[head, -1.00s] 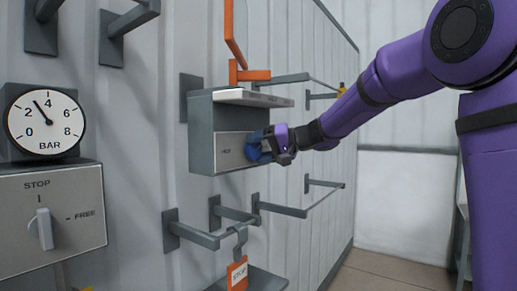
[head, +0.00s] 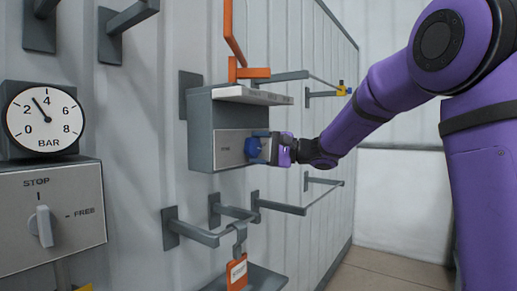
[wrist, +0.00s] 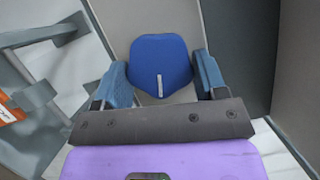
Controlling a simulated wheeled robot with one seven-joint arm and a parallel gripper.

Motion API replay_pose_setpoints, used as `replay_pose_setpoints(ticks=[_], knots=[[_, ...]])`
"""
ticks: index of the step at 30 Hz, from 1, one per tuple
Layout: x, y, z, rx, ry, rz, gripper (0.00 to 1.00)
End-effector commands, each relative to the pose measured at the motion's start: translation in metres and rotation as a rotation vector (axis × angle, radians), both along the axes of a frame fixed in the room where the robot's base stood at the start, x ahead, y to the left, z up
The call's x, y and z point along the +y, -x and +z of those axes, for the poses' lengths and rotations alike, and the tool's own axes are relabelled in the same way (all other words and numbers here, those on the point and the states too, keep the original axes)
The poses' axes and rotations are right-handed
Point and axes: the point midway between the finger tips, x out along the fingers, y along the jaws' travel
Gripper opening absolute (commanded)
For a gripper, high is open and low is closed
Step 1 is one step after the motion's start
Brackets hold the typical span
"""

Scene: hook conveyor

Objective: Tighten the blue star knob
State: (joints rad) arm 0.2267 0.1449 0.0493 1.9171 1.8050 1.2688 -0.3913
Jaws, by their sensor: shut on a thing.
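The blue star knob (head: 251,147) sits on the light front plate of a grey box (head: 200,130) on the wall. In the wrist view the knob (wrist: 160,62) shows as a rounded blue shape with a short pale mark. My gripper (wrist: 162,74) has one blue-padded finger on each side of the knob and is shut on it. In the head view my gripper (head: 262,148) reaches the knob from the right and hides part of it. The label on the plate is too small to read.
An orange bracket (head: 250,73) stands above the box. Grey hooks and rails (head: 280,208) project below it, with an orange tag (head: 237,272) hanging from one. A pressure gauge (head: 45,117) and a STOP/FREE lever (head: 42,226) are at left. The floor at right is clear.

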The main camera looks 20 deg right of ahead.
Motion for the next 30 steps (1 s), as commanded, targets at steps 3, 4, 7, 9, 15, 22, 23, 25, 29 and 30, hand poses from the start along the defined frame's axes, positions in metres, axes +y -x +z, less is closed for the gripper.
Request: replay_pose_setpoints(ticks=[3,4,7,9,15,22,23,25,29,30], knots=[[-0.0006,-0.0001,-0.0012,0.02,-0.024,-0.001,0.42],[-0.0006,-0.0001,-0.0013,0.023,-0.028,-0.001,0.42],[-0.0006,-0.0001,-0.0015,0.03,-0.038,-0.001,0.42],[-0.0006,-0.0001,-0.0015,0.032,-0.042,-0.002,0.42],[-0.0005,-0.0001,-0.0016,0.034,-0.043,-0.002,0.42],[-0.0005,-0.0001,-0.0017,0.033,-0.042,-0.002,0.84],[-0.0005,0.0,-0.0016,0.033,-0.042,-0.002,0.91],[-0.0004,0.0,-0.0014,0.033,-0.042,-0.001,0.91],[-0.0001,0.0,-0.001,0.032,-0.042,-0.001,0.91],[-0.0001,0.0,-0.001,0.031,-0.043,-0.001,0.91]])
